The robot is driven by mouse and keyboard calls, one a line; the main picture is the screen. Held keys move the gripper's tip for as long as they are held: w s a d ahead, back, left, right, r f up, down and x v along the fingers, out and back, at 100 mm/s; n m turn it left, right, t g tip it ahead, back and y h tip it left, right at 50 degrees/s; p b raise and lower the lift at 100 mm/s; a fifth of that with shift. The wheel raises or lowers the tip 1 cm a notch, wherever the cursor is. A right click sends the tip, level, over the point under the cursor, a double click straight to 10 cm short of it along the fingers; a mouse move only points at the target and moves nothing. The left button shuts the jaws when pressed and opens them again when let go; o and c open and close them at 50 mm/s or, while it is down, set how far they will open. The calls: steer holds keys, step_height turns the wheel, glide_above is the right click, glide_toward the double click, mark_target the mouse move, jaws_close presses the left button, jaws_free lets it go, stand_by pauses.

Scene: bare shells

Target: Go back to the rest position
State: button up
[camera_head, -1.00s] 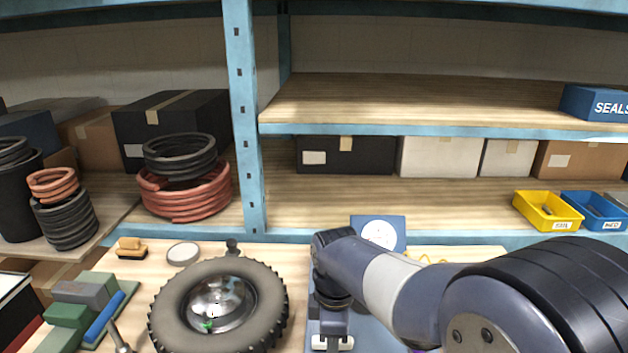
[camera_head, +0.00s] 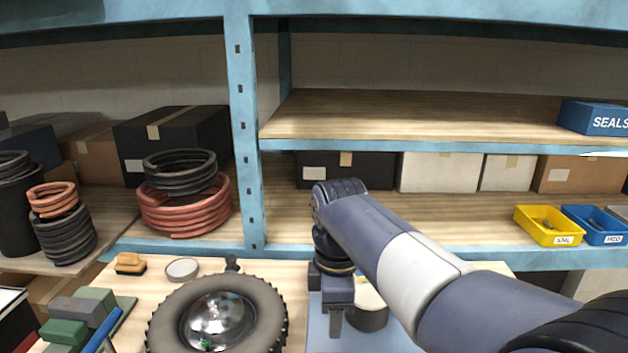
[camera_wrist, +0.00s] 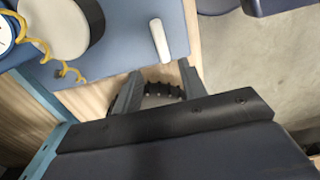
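My gripper (camera_head: 335,322) is raised over the blue mat (camera_head: 316,340) on the bench, right of the knobbly tyre (camera_head: 267,312). In the wrist view its two fingers (camera_wrist: 160,68) are spread apart with nothing held between them. A dark ribbed edge (camera_wrist: 160,90) shows beyond the fingers; I cannot tell what it belongs to. A black round thing with a cream top (camera_head: 368,318) stands on the mat, partly hidden behind my gripper in the head view. A white rod (camera_wrist: 160,40) lies near the mat's edge in the wrist view.
Shelving with a blue post (camera_head: 244,130) stands behind the bench. Yellow (camera_head: 548,238) and blue (camera_head: 590,237) bins sit on the shelf at right. A yellow cord (camera_wrist: 35,45) coils near the round thing. Bare floor (camera_wrist: 255,60) shows past the bench edge.

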step_height(320, 180, down, 11)
steer(key=shift+f, duration=0.1)
steer(key=shift+m, duration=0.4)
steer(key=m, duration=0.4)
steer(key=shift+m+b, duration=0.7)
steer(key=shift+m, duration=1.5)
